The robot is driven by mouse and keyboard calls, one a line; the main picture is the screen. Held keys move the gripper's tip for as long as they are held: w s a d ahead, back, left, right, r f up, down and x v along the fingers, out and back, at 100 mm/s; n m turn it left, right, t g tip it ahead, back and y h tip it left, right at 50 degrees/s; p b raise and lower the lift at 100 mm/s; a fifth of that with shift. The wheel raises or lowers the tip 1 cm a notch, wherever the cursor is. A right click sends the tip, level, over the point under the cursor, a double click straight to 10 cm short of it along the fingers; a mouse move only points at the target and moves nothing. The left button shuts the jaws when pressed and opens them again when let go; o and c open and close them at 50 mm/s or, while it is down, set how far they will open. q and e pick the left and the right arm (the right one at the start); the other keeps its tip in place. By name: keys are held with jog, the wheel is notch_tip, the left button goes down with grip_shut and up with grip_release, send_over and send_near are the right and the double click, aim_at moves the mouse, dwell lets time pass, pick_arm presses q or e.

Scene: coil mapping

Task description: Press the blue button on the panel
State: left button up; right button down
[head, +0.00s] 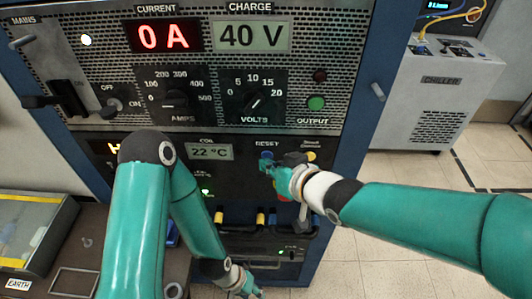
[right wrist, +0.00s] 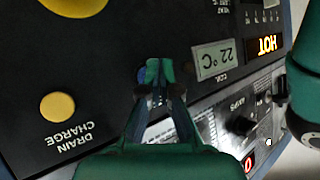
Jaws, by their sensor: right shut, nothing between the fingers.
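The blue button (head: 266,155) sits under the RESET label on the dark lower panel (head: 232,180). My right gripper (head: 265,167) is shut with nothing in it, its fingertips just below the button in the head view. In the right wrist view, the shut fingertips (right wrist: 153,66) partly cover the blue button (right wrist: 141,76), which shows at their left. I cannot tell whether they touch it. My left gripper (head: 254,291) hangs low at the bottom edge of the head view, away from the button; its fingers are too small and cut off to judge.
A yellow DRAIN CHARGE button (right wrist: 57,106) is near the blue one. A COIL display (head: 210,152) reads 22 °C. A larger yellow part (right wrist: 75,4) is at the wrist view's top edge. The upper panel (head: 210,75) has knobs and a lever. A chiller (head: 440,95) stands at right.

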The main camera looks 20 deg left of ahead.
jog(key=shift+w+a+p, duration=0.15)
jog(key=shift+w+p, duration=0.2)
dwell(0.7)
jog(key=shift+s, duration=0.1)
dwell(0.4)
jog(key=shift+s+b, duration=0.35)
jog(key=shift+b, duration=0.2)
jog(key=shift+s+d, duration=0.25)
jog(key=shift+s, duration=0.05)
jog(key=s+b, duration=0.2)
jog(key=s+d+b, duration=0.1)
jog(key=s+b, duration=0.1)
jog(key=s, duration=0.1)
jog(key=shift+d+b, duration=0.2)
jog(key=shift+b, duration=0.1)
jog(key=shift+w, duration=0.1)
